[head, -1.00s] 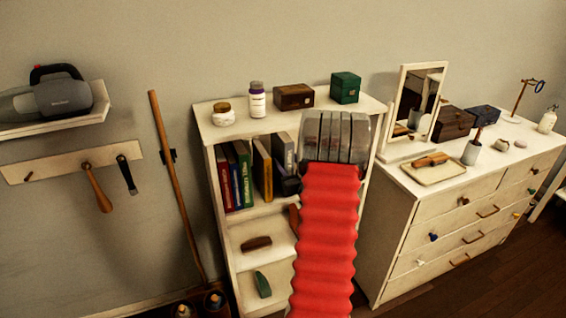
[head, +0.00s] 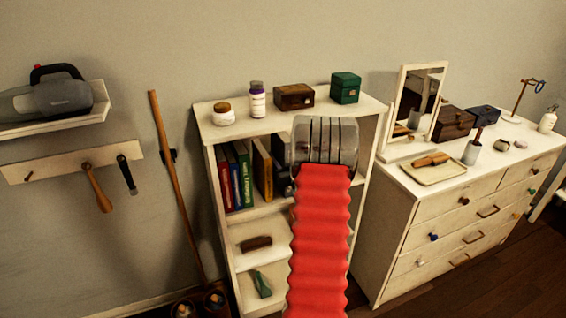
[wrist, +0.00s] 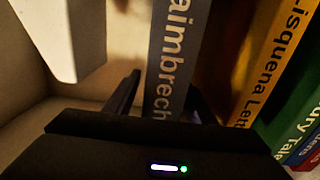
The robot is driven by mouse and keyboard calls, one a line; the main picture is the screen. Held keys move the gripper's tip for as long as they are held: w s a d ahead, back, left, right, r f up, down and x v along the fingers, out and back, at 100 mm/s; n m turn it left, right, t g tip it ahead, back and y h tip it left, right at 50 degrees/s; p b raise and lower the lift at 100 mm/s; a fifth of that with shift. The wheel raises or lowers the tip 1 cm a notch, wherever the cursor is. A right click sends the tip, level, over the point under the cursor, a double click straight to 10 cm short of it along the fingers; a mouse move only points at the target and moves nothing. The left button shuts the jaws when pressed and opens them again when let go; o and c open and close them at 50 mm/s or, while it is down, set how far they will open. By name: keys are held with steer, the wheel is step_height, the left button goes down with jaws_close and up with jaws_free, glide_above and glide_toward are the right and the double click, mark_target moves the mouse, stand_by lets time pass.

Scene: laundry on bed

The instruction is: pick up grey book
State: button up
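The grey book (wrist: 173,50) stands upright in the middle of the wrist view, with pale lettering on its spine. My gripper (wrist: 163,95) is open, with one dark finger on each side of the grey book's lower part in the picture. A narrow gap shows between the left finger and the book. The right finger is close to the book, and I cannot tell whether it touches. In the head view my arm's end covers most of the grey book.
A yellow book (wrist: 262,60) stands right of the grey book in the wrist view, with a green book (wrist: 295,115) beyond. Left of the grey book is free shelf room. The white bookcase (head: 222,160) has jars and boxes on top. A white dresser (head: 405,225) stands to its right.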

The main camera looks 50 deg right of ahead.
jaws_close()
stand_by(0.4)
steer(key=shift+r, duration=0.1)
